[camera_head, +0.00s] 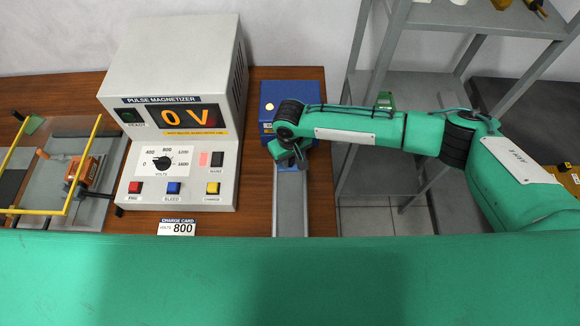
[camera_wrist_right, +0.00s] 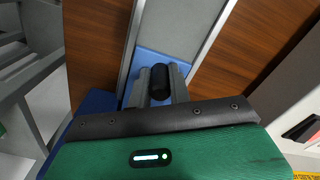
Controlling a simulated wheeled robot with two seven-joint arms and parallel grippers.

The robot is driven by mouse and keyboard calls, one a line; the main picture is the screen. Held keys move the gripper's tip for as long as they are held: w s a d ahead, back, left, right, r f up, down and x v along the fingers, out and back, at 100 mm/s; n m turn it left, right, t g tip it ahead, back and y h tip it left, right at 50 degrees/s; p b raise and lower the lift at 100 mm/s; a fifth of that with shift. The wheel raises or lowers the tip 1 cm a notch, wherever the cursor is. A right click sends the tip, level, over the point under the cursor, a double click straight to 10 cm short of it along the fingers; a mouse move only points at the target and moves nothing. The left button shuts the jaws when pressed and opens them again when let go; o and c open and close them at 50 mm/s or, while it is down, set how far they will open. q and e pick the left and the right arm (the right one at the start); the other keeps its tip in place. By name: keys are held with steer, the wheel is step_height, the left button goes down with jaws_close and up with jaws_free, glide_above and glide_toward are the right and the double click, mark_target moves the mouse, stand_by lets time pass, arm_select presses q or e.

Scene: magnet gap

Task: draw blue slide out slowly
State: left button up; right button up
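The blue box (camera_head: 268,92) stands on the wooden table, right of the magnetizer, with a grey channel (camera_head: 291,205) running from it toward the table's front. A strip of the blue slide (camera_head: 289,168) shows in the channel just below my right gripper (camera_head: 290,158). In the right wrist view the blue slide (camera_wrist_right: 158,60) lies between two grey rails, with an upright black knob (camera_wrist_right: 160,82) on it. My right gripper's fingers (camera_wrist_right: 161,88) are on both sides of the knob and appear closed against it. My left gripper is not in view.
The pulse magnetizer (camera_head: 180,75) reads 0 V, close left of the channel. A card (camera_head: 177,227) reads 800 volts. A fixture with yellow bars (camera_head: 80,165) and an orange part (camera_head: 83,180) is at the far left. A grey shelf frame (camera_head: 440,55) stands at the right.

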steer(key=shift+s+f, duration=0.2)
steer(key=shift+f, duration=0.05)
